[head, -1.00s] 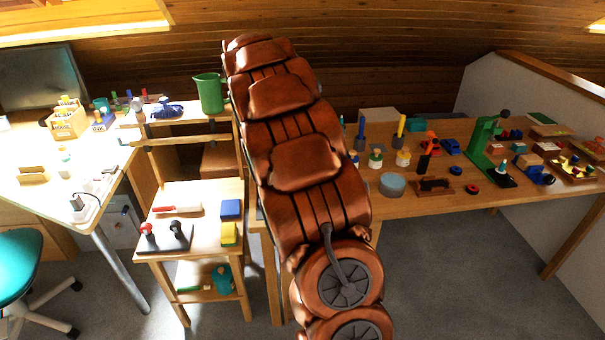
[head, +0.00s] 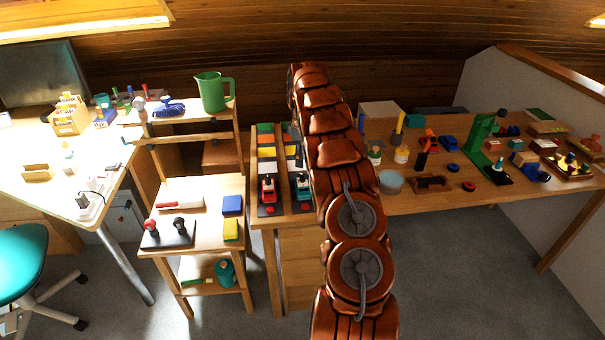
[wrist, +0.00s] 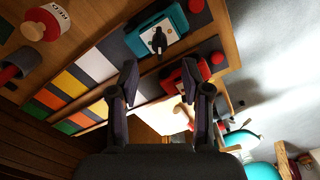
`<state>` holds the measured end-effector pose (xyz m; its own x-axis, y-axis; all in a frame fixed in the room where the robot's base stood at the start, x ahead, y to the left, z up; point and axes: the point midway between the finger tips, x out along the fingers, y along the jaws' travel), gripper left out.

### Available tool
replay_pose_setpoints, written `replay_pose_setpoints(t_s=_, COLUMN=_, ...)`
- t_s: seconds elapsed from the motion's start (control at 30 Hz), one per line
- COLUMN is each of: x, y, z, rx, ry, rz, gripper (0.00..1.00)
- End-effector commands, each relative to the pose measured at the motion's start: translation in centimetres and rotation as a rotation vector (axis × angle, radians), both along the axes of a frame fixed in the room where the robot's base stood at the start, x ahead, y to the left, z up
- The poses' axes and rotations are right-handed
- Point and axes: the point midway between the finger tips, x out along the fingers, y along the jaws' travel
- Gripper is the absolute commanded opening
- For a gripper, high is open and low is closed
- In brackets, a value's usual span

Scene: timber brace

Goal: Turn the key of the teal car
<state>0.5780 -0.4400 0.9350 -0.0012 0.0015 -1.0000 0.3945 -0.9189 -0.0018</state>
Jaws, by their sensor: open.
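The teal car (head: 302,190) stands on the near end of a dark strip with coloured squares, left of my arm in the head view. In the wrist view the teal car (wrist: 150,32) is near the top, with a black key (wrist: 158,40) standing on its light top plate. My gripper (wrist: 168,80) is open and empty. Its fingers point toward the cars, and the teal car lies past the left fingertip, apart from it. The red car (wrist: 184,78) shows between the fingers, partly hidden by the right one. The gripper's fingers cannot be made out in the head view.
The red car (head: 267,190) stands left of the teal one on a parallel strip. A green jug (head: 212,92) stands on the shelf left. A green press (head: 480,140) and several small items fill the right bench.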

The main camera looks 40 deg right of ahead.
Motion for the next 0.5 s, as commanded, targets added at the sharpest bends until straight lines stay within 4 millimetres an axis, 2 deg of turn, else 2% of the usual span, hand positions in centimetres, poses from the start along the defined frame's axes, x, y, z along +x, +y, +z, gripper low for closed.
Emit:
replay_pose_setpoints(t_s=0.27, x=0.0, y=0.0, z=-1.9, rx=-0.001, ry=0.000, rz=0.002, gripper=0.48)
replay_pose_setpoints(t_s=0.5, x=-0.1, y=0.0, z=-5.3, rx=0.001, ry=0.003, rz=0.001, gripper=0.48)
